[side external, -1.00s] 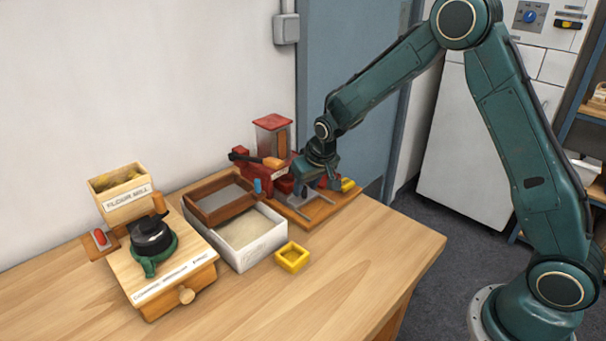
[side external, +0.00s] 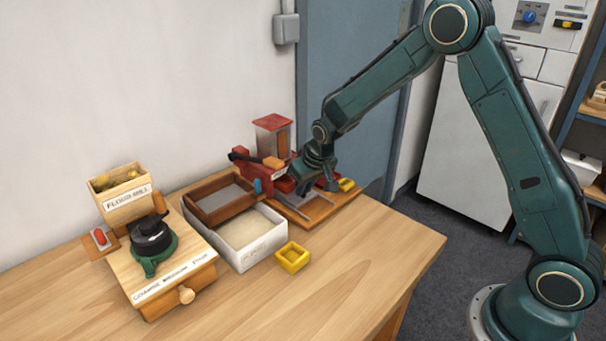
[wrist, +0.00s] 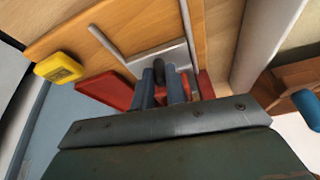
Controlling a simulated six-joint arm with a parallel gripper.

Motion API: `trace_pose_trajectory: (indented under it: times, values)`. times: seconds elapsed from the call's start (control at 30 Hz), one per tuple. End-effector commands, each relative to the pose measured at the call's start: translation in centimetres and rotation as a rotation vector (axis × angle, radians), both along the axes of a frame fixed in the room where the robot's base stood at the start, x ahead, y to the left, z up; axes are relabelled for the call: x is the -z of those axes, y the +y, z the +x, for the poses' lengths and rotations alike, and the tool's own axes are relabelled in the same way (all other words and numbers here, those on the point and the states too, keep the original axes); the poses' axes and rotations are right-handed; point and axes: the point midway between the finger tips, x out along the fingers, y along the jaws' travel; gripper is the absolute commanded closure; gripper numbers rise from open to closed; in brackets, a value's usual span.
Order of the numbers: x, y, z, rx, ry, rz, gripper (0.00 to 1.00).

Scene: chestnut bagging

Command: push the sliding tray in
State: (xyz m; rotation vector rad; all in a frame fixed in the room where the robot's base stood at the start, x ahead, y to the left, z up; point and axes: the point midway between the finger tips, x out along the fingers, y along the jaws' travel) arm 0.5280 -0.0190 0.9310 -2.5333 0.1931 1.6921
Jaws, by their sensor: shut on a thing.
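The red machine (side external: 279,163) stands at the back of the table on a wooden board (side external: 322,210) with two metal rails. In the wrist view, a grey metal plate, which looks like the sliding tray (wrist: 143,60), lies between the rails, with red parts of the machine on both sides. A dark upright knob (wrist: 159,70) stands at the plate. My gripper (side external: 315,186) is low over the board, beside the machine. Its blue-grey fingers (wrist: 164,86) are shut on the dark knob. The tray's far end is hidden by my gripper.
A yellow block (wrist: 59,67) lies by the board's edge, near my gripper. Left of the board are a white box (side external: 243,256), a brown wooden tray (side external: 208,217) and a yellow square cup (side external: 292,258). The table front (side external: 350,270) is clear.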

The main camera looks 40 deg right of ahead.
Motion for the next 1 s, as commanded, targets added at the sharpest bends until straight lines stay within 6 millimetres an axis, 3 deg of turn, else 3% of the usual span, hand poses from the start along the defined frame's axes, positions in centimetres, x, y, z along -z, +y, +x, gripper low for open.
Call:
trace_pose_trajectory:
  times: [0.3,0.67,0.7,0.8,1.0]
  values:
    - [0.0,0.0,2.7,0.0,0.0,0.001,1.0]
    - [-0.1,0.0,3.3,-0.001,-0.008,0.001,1.0]
    - [-0.1,0.0,3.3,-0.001,-0.009,0.0,0.82]
    - [-0.1,0.0,3.3,-0.001,-0.007,0.001,0.64]
    - [-0.1,0.0,3.2,0.0,-0.004,0.0,0.64]
